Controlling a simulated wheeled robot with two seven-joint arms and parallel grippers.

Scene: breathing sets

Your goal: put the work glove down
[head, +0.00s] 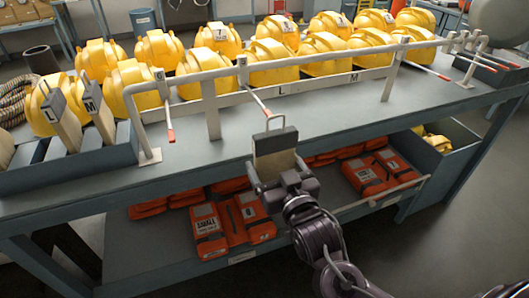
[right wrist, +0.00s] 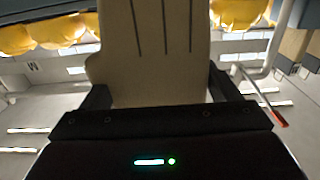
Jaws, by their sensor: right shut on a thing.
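My left gripper is not in view.
A pale rail (head: 211,112) with red-tipped hooks runs along the bench top (head: 190,150) before several yellow helmets (head: 270,65). Orange packs (head: 208,230) lie on the lower shelf. An open bin (head: 445,155) is at the right. Bench top between slotted bin and glove is mostly clear.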

